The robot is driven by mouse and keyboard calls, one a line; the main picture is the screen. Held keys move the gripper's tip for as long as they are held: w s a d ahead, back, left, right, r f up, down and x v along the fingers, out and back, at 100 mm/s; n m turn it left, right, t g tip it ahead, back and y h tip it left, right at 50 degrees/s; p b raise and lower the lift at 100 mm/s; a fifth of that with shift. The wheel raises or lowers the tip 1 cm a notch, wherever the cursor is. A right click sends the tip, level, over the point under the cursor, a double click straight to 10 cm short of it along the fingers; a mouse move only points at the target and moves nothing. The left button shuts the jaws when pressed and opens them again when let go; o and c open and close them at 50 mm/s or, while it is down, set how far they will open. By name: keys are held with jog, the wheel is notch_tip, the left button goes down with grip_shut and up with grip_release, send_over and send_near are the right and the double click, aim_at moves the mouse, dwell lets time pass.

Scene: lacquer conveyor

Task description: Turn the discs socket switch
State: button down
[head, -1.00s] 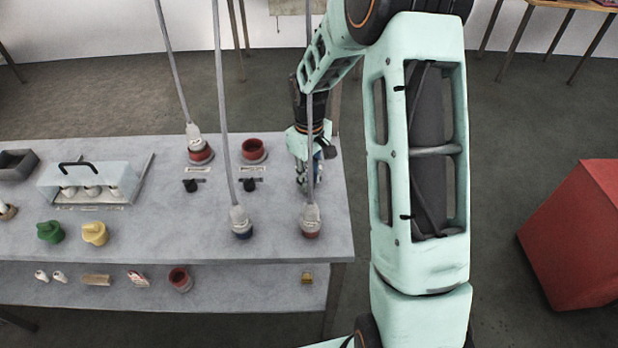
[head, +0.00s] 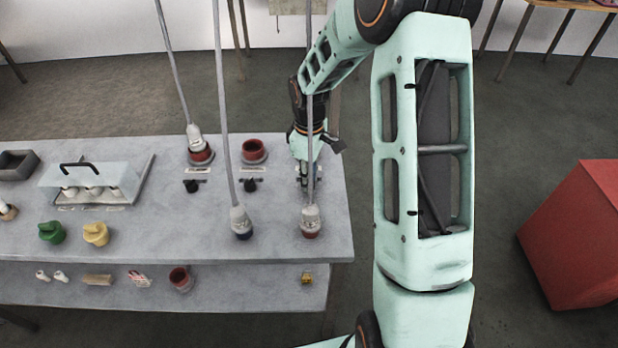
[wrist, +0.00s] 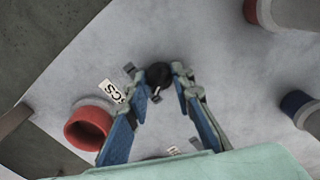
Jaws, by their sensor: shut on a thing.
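The discs socket switch is a small black round knob (wrist: 158,76) on the grey panel in the wrist view. A white label (wrist: 112,92) beside it is partly readable, ending in "CS". My gripper (wrist: 160,82) points down with its two fingertips shut around the knob. Its blue finger pads flank the knob on both sides. In the head view my gripper (head: 303,180) is low at the right part of the tabletop, and the knob is hidden there. A red round socket (wrist: 88,128) stands left of the fingers in the wrist view.
On the grey table (head: 130,232), a red-ended plug (head: 311,222) and a blue-ended plug (head: 242,225) hang on cables close in front of my gripper. Another black switch (head: 249,185) and an open red socket (head: 253,151) stand to the left. A red box (head: 575,235) is at the right.

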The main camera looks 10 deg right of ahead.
jog(key=c, duration=1.7)
grip_release()
jog(key=shift+o, duration=0.2)
notch_tip(320, 180, up, 12)
